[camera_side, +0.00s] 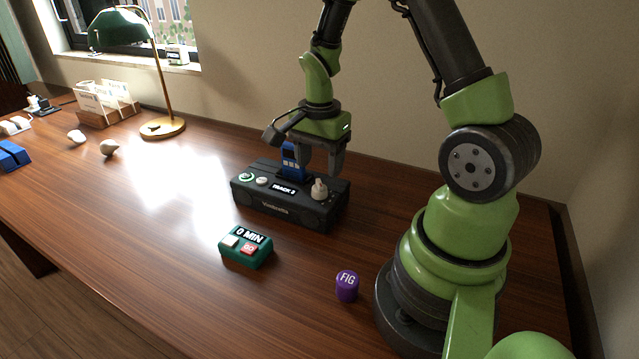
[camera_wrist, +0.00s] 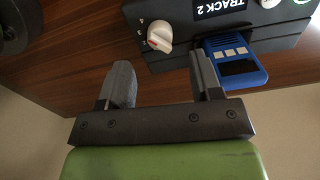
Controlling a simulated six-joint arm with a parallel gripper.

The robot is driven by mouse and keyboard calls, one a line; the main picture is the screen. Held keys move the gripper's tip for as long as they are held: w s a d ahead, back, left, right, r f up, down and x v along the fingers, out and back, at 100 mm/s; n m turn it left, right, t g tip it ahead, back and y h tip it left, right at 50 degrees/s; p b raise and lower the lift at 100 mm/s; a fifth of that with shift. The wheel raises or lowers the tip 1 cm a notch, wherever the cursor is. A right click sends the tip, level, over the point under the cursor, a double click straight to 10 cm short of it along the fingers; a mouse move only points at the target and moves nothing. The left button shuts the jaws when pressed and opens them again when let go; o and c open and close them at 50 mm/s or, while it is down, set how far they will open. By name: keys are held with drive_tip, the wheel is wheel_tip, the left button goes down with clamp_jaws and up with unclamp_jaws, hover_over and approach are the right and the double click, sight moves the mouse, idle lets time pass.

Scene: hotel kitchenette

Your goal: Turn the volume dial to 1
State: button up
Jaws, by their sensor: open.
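The black radio (camera_side: 265,210) stands on the desk, with "TRACK 2" on its display; its near part also shows upside down in the wrist view (camera_wrist: 185,15). A cream dial (camera_side: 319,187) sits on its right end. In the wrist view the dial (camera_wrist: 161,37) has a red mark, with small scale marks beside it too small to read surely. A blue cartridge (camera_side: 291,161) stands in the radio's back; it also shows in the wrist view (camera_wrist: 236,64). My gripper (camera_side: 321,166) is open and empty, pointing down behind the dial. Its fingertips (camera_wrist: 165,78) are apart from the dial.
A green timer (camera_side: 245,248) reading "0 MIN" and a purple "FIG" cylinder (camera_side: 347,286) stand in front of the radio. A brass lamp (camera_side: 162,127) and a card holder (camera_side: 107,112) are at the back left. The cartridge stands close to one finger.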

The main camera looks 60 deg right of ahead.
sight(320, 182)
drive_tip(key=shift+f, duration=2.75)
drive_tip(key=c, duration=0.9)
drive_tip(key=shift+c, duration=0.2)
